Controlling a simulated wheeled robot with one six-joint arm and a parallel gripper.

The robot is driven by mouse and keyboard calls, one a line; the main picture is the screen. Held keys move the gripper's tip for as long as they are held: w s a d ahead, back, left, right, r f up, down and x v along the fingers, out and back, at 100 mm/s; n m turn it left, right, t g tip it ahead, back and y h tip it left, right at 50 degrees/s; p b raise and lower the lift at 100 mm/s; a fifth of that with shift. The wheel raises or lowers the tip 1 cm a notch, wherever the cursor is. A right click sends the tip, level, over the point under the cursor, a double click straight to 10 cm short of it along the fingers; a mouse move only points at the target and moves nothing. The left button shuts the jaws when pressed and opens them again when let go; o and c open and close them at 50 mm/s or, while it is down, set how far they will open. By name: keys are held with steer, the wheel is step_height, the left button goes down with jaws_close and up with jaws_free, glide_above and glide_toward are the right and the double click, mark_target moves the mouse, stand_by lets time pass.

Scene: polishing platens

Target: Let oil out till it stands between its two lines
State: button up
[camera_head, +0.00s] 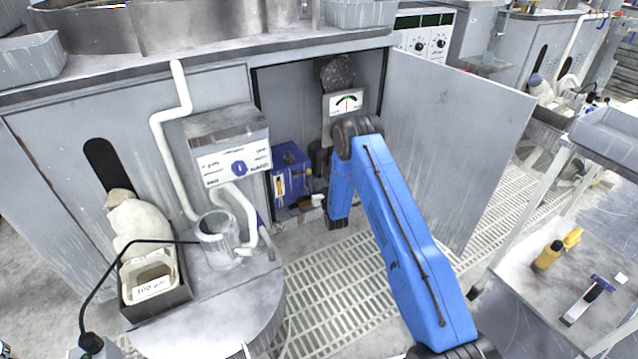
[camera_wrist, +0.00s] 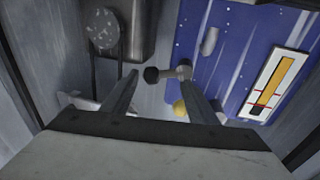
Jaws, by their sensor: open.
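The blue oil tank (camera_head: 289,165) stands inside the open cabinet. It also shows in the wrist view (camera_wrist: 220,65), seemingly turned over. Its white-framed gauge (camera_wrist: 272,84) has a long yellow column, a short dark end, and red lines near that dark end. The exact oil level against the lines is too small to tell. A dark-knobbed valve with a metal stem (camera_wrist: 165,73) sticks out of the tank. My gripper (camera_wrist: 158,78) is open, with its fingers on either side of the valve; contact cannot be told. In the head view my arm hides the valve.
The open door (camera_head: 455,140) stands right of my arm. A yellow ball-like part (camera_wrist: 180,107) lies close to one finger. A round stand with a beaker (camera_head: 216,235) is at the left.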

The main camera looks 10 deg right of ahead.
steer(key=s+d+f, duration=0.1)
steer(key=s, duration=1.6)
steer(key=shift+s+d, duration=0.15)
steer(key=shift+d, duration=0.2)
step_height(320, 180, up, 19)
steer(key=w+d+g+h, duration=0.1)
steer(key=w+d+g, duration=0.1)
steer(key=w+g, duration=0.1)
steer(key=s+d+r+g, duration=0.1)
steer(key=s+r+g, duration=0.1)
steer(key=s+r, duration=0.45)
steer(key=s+d+r+g, duration=0.15)
steer(key=s+r, duration=0.25)
steer(key=r, duration=0.5)
steer(key=s+r+g, duration=0.2)
steer(key=s+r, duration=0.1)
steer(key=s, duration=1.2)
steer(key=s+d+r+g, duration=0.1)
steer(key=s+r, duration=0.3)
steer(key=s, duration=1.2)
steer(key=s+r+m+g+h, duration=0.1)
steer(key=s+r+g, duration=0.2)
steer(key=s, duration=1.2)
steer(key=shift+s+d+r+g, duration=0.3)
steer(key=shift+s+r+g, duration=0.1)
steer(key=shift+g, duration=0.15)
steer(key=shift+w, duration=0.1)
